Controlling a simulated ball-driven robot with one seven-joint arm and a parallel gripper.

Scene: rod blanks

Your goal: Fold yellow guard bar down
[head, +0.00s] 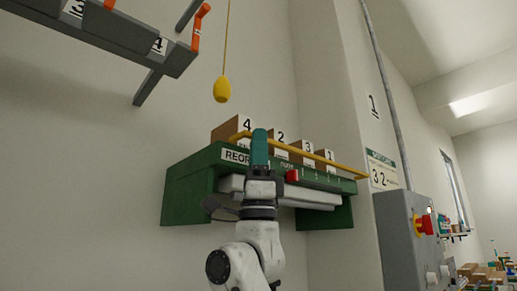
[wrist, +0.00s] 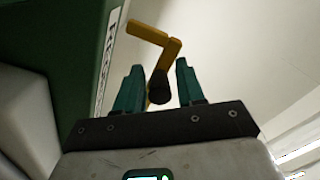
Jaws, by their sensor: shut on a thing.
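The yellow guard bar (head: 325,160) runs along the front of a green wall shelf (head: 185,190), raised above its front edge and passing in front of the numbered cards. In the head view my gripper (head: 260,135) stands upright at the bar's left part and hides some of it. In the wrist view a bent yellow piece of the bar (wrist: 150,34) ends in a dark round grip (wrist: 158,88) between the teal fingers of my gripper (wrist: 159,68). My gripper is shut on the bar at this grip; the exact contact is hard to see.
Cardboard pieces with number cards (head: 281,143) stand on the shelf behind the bar. A red block (head: 292,175) is on the shelf's front. A yellow pull (head: 222,90) hangs on a cord above. A grey control box (head: 405,225) is at the right.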

